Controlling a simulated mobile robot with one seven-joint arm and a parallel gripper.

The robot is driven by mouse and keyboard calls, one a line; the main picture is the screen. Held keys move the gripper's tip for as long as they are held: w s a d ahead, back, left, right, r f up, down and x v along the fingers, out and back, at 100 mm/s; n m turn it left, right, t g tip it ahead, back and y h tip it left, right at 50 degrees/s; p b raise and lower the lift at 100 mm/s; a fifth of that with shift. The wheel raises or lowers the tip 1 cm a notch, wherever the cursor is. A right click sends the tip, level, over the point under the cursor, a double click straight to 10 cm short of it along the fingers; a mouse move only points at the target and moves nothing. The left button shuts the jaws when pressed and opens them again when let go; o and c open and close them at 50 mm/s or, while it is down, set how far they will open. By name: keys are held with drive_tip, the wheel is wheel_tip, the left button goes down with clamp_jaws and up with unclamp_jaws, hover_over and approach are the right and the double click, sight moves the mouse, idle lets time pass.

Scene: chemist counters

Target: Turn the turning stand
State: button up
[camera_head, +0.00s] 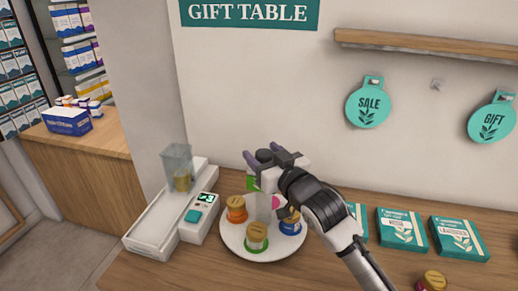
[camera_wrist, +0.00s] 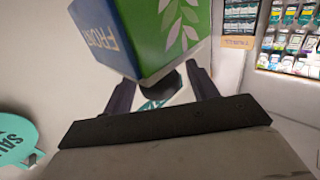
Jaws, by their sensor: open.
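The turning stand (camera_head: 231,241) is a round white plate on the wooden counter, with an upright block at its centre. Orange, green and blue lidded jars stand around the block. My gripper (camera_head: 262,157) is open at the top of the block, its dark fingers apart. In the wrist view, the block (camera_wrist: 140,35) shows a blue face with lettering and a green face with a white leaf. A dark knob (camera_wrist: 169,80) on its end sits between the fingers of my gripper (camera_wrist: 160,92). I cannot tell whether they touch it. My arm hides part of the plate's right side.
A white scale (camera_head: 165,222) with a clear cup stands left of the stand. Teal boxes (camera_head: 402,230) and a jar (camera_head: 433,282) lie to the right. Round SALE (camera_head: 368,104) and GIFT (camera_head: 491,120) tags hang on the wall under a wooden shelf (camera_head: 430,44).

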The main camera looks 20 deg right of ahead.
clamp_jaws()
idle(0.5)
